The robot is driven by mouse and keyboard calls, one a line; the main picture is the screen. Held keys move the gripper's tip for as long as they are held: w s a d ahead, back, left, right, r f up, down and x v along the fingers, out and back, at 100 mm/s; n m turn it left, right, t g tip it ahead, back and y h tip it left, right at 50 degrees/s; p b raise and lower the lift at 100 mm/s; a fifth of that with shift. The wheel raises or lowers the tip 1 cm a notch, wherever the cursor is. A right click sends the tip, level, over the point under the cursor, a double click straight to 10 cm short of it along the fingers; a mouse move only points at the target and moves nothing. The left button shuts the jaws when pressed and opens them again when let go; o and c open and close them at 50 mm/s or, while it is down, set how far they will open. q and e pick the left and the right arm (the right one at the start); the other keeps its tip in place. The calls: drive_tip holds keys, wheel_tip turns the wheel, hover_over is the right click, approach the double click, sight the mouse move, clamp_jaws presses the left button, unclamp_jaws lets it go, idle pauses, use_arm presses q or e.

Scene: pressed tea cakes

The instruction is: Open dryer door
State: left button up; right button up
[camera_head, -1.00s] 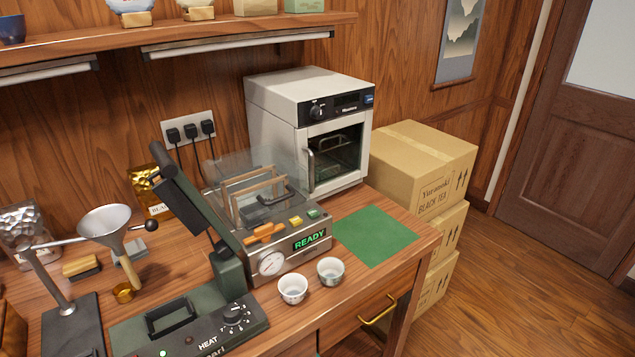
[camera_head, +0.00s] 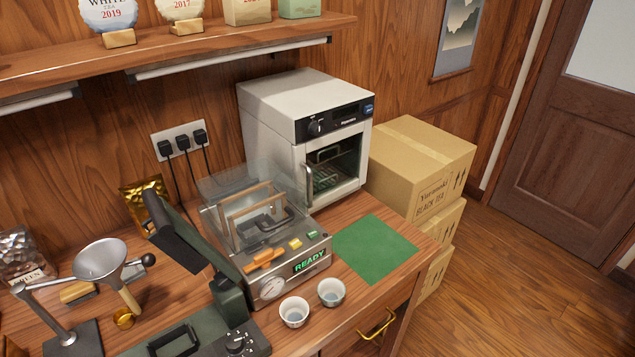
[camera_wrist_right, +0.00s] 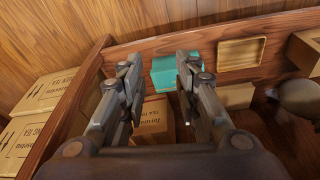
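The dryer (camera_head: 290,140) is a white box with a black control panel, standing at the back right of the wooden counter in the head view. Its glass door (camera_head: 335,165) is shut and has a vertical metal handle (camera_head: 309,185) on its left side. A rack shows dimly through the glass. Neither gripper shows in the head view. In the right wrist view my right gripper (camera_wrist_right: 158,85) is open with nothing between its fingers. It is away from the dryer, which is not in that view. My left gripper is not in any view.
A press machine with a READY display (camera_head: 309,261) stands in front of the dryer. Two white cups (camera_head: 331,292) sit near the counter edge. A green mat (camera_head: 375,240) lies flat and clear before the dryer. Stacked cartons (camera_head: 420,165) stand right of it. A shelf (camera_head: 180,55) hangs above.

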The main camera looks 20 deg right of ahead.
wheel_tip(320, 180, up, 20)
drive_tip(key=w+d+t+p, duration=0.1)
drive_tip(key=p, duration=0.2)
drive_tip(key=w+d+r+m+t+h, duration=0.1)
drive_tip(key=w+d+r+t, duration=0.2)
drive_tip(key=w, duration=0.3)
drive_tip(key=w+d+r+m+t+h, duration=0.1)
drive_tip(key=w+d+r+t, duration=0.2)
drive_tip(key=w, duration=0.4)
drive_tip(key=w+d+r+m+t+h, duration=0.1)
drive_tip(key=w+d+r+t, duration=0.2)
drive_tip(key=w+r, duration=0.2)
drive_tip(key=shift+w+m+t, duration=0.3)
drive_tip(key=shift+w, duration=0.7)
drive_tip(key=w+a+r+n+t+y, duration=0.3)
drive_tip(key=w+r+n+t+y, duration=0.2)
drive_tip(key=w+r+y, duration=0.4)
drive_tip(key=w+a+f+n+g+y+p, duration=0.1)
drive_tip(key=w+a+n+g+y, duration=0.1)
drive_tip(key=w+a, duration=0.5)
drive_tip(key=w+y, duration=0.1)
drive_tip(key=w, duration=0.2)
drive_tip(key=shift+f+n+g, duration=0.3)
drive_tip(key=shift+n+g, duration=0.1)
clamp_jaws()
